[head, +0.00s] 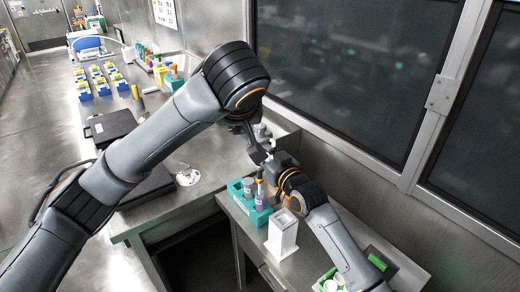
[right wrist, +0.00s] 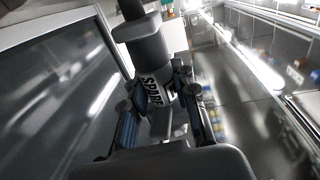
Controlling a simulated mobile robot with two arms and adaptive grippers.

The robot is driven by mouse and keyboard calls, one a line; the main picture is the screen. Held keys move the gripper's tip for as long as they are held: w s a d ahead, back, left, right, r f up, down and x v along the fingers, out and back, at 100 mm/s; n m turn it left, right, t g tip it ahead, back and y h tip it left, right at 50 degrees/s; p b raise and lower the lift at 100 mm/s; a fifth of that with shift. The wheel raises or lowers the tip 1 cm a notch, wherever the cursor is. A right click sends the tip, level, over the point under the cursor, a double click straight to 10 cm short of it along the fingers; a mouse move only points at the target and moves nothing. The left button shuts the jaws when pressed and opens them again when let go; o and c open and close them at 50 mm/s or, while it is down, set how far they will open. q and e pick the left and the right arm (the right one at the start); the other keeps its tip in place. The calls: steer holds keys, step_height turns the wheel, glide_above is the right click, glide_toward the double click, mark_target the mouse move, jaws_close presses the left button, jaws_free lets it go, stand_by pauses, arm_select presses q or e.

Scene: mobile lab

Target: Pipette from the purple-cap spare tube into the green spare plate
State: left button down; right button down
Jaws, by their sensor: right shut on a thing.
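My left arm crosses the head view, and its gripper (head: 258,145) hangs over the front bench; whether its fingers are open is unclear. My right gripper (head: 277,164) is just below it, close to the left one. In the right wrist view it (right wrist: 160,105) is shut on a grey tube (right wrist: 151,62) with a label reading "SPAR"; its cap colour cannot be told. A teal rack (head: 236,198) stands left of the right gripper, holding several small vessels, one with a purple part (head: 260,197). I cannot make out the green spare plate for certain.
A white open-topped box (head: 282,238) stands right of the rack. Green items (head: 378,262) lie at the bottom right beside my right arm. Blue and yellow racks (head: 103,78) and bottles (head: 170,75) stand on the far bench. A dark window wall (head: 350,70) closes the right side.

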mark_target(263, 130)
steer(key=shift+r+p, duration=2.8)
steer(key=shift+r, duration=0.7)
